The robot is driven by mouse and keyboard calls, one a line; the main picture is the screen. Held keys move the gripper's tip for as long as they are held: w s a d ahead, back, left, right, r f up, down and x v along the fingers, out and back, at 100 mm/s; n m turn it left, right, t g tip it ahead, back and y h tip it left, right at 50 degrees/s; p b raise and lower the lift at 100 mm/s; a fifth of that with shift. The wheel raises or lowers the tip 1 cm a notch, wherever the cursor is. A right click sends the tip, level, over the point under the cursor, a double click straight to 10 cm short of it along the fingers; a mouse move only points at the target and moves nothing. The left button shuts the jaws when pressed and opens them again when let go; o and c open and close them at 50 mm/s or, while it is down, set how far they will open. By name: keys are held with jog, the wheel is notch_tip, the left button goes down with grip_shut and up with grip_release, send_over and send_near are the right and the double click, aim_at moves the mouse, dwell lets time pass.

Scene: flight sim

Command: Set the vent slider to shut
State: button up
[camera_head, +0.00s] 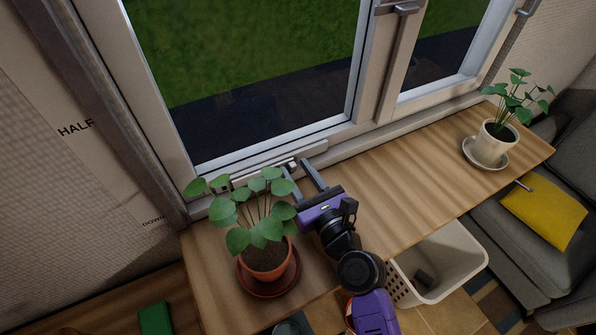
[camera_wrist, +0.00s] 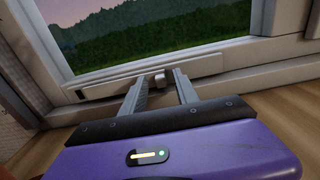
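The vent (camera_head: 262,163) is a pale strip along the bottom of the window frame; it also shows in the wrist view (camera_wrist: 108,88). Its small grey slider knob (camera_wrist: 160,78) sits near the middle of the strip in the wrist view. My gripper (camera_head: 295,167) is open, with its two fingers pointing at the vent. In the wrist view the fingertips of my gripper (camera_wrist: 161,74) lie on either side of the knob, with gaps visible. I cannot tell how deep the knob is between them. No shut or open marking is readable on the vent.
A potted plant (camera_head: 266,254) stands on the wooden sill (camera_head: 375,205) close left of my gripper. Another plant (camera_head: 493,145) stands far right. A white basket (camera_head: 455,262) is below the sill. Wall labels read "HALF" (camera_head: 76,128) and "DOWN" (camera_head: 153,222). The sill's middle is clear.

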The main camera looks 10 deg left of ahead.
grip_shut()
dwell(1.4)
